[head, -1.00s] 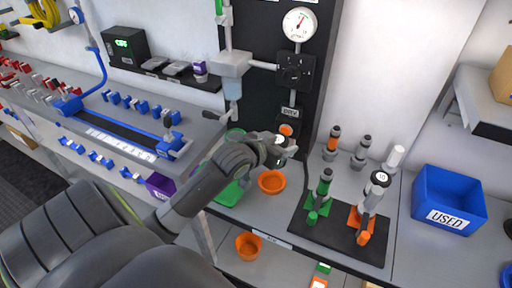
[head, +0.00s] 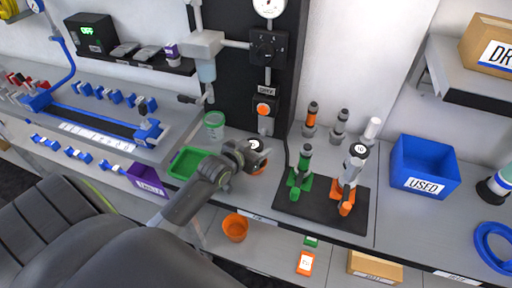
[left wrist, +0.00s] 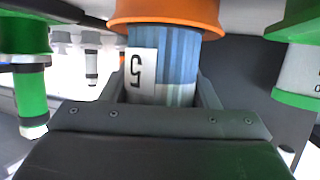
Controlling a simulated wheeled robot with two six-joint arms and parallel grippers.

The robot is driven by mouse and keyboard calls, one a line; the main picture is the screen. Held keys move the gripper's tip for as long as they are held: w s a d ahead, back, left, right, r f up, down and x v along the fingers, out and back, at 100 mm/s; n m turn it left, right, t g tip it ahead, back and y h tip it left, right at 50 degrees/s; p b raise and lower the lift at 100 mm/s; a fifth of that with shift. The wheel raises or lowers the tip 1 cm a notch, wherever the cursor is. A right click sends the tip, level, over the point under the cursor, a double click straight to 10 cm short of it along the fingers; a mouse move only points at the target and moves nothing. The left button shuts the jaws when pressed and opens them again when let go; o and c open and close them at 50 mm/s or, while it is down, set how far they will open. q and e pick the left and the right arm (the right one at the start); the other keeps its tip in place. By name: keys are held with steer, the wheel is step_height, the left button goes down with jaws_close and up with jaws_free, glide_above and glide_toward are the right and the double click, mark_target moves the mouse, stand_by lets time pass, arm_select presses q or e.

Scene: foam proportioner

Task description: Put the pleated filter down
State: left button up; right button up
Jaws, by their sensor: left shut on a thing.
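My right gripper is not in view.
A blue USED bin (head: 424,167) is farther right. An orange bucket (head: 235,228) is below.

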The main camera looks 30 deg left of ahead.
arm_select(q)
steer(key=shift+f, duration=0.1)
steer(key=shift+f, duration=0.25)
steer(key=o, duration=1)
steer(key=shift+r, duration=0.55)
steer(key=v, duration=1.2)
steer(key=shift+a+f+b, duration=0.1)
steer(key=shift+f+b, duration=0.05)
steer(key=shift+b, duration=0.15)
